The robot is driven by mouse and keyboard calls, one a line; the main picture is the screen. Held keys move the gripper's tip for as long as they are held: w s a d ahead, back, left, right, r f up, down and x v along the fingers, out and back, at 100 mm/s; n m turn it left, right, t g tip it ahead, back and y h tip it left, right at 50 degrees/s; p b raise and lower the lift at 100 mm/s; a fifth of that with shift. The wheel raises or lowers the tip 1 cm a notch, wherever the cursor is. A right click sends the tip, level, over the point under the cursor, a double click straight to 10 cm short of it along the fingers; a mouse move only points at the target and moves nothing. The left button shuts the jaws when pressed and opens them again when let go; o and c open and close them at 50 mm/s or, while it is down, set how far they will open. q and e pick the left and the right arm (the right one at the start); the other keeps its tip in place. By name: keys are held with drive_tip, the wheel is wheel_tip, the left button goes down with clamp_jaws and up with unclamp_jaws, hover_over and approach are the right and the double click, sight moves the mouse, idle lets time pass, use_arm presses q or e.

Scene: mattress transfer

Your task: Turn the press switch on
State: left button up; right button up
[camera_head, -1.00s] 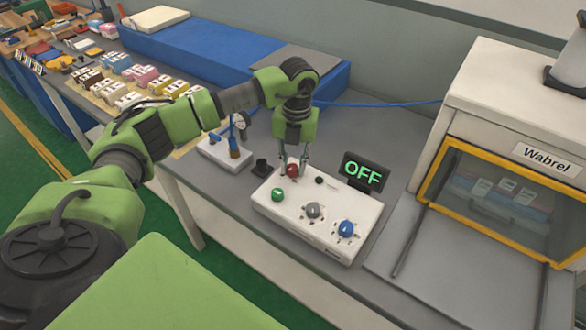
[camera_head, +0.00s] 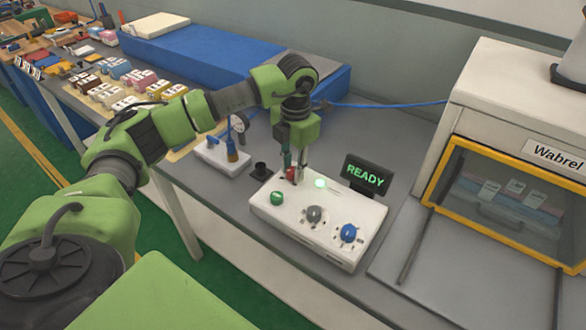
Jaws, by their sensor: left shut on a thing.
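The white control box (camera_head: 275,212) stands on the grey bench. Its red knob (camera_head: 291,174) sits at the back left of the panel, partly hidden by my fingers. My left gripper (camera_head: 295,167) points down from above and is shut on the red knob. The small display (camera_head: 366,176) behind the box reads READY in green. A green light (camera_head: 320,183) glows on the panel. A green knob (camera_head: 277,198), a grey knob (camera_head: 314,214) and a blue knob (camera_head: 348,233) are also on it. My right gripper is not in view.
A white machine labelled Wabrel (camera_head: 500,100), with a yellow-framed window, stands at the right. A gauge unit (camera_head: 222,155) and a small black piece (camera_head: 260,171) are left of the box. A long blue block (camera_head: 200,55) lies behind.

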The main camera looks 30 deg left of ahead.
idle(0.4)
use_arm(q)
drive_tip(key=o, duration=1.1)
drive_tip(key=shift+o, duration=0.2)
drive_tip(key=shift+r, duration=0.1)
wheel_tip(320, 180, up, 12)
drive_tip(key=shift+d, duration=0.25)
drive_tip(key=shift+s, duration=0.1)
